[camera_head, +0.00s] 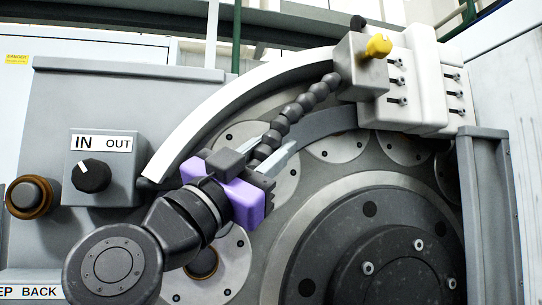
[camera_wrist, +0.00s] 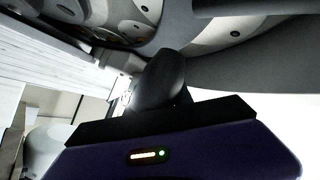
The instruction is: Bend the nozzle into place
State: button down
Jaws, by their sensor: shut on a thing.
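The nozzle (camera_head: 295,110) is a dark grey, beaded flexible hose. In the head view it comes out of a grey block (camera_head: 362,68) with a yellow knob (camera_head: 378,46) and curves down to the left. My gripper (camera_head: 264,156), with a purple body, is shut on the nozzle's lower part. The nozzle's tip is hidden by the fingers and gripper body. In the wrist view a dark rounded piece of the nozzle (camera_wrist: 160,80) stands up just beyond the black edge of my gripper.
A pale curved guard (camera_head: 235,100) arches above the nozzle. Behind it is the large round grinder plate (camera_head: 365,205) with several smaller discs around it. A control box (camera_head: 103,165) with an IN/OUT dial is at the left. A grey post (camera_head: 490,210) stands at the right.

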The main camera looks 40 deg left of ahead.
aim_at(251, 165)
jog(key=shift+s+r, duration=0.1)
jog(key=c, duration=1.1)
grip_release()
jog(key=b+v, duration=0.1)
jog(key=v, duration=0.6)
jog(key=shift+s+f+b, duration=0.2)
jog(key=shift+f+b, duration=0.05)
jog(key=shift+b, duration=0.15)
jog(key=shift+s, duration=0.15)
